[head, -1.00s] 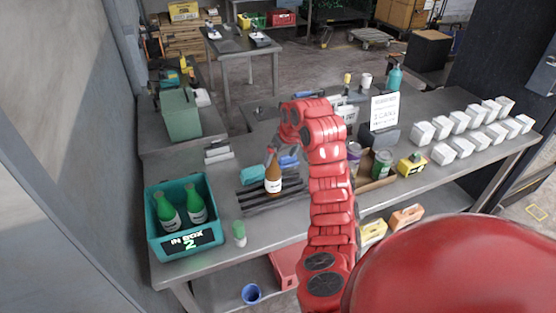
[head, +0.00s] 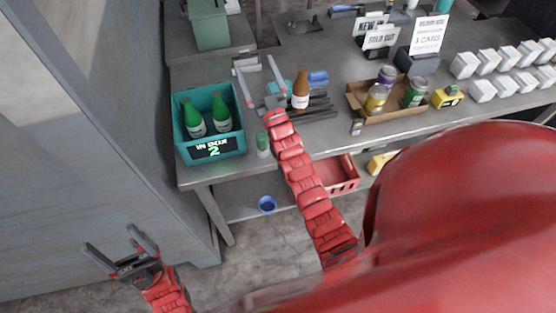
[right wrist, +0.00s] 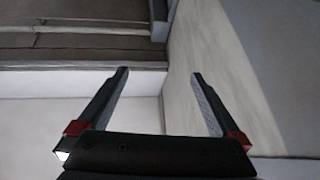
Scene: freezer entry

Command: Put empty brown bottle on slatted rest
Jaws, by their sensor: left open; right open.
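The brown bottle (head: 300,92) has a white label and stands upright on the dark slatted rest (head: 322,106) on the metal table. My right gripper (head: 255,67) is open and empty, just left of the bottle and apart from it. In the right wrist view, nothing is between the open fingers of my right gripper (right wrist: 160,74). My left gripper (head: 110,239) is open and empty, low at the left, off the table and over the floor. My right gripper and forearm cover the rest's left part.
A cardboard tray (head: 372,116) with cans and several white boxes (head: 482,91) are on the right. A grey wall is on the left.

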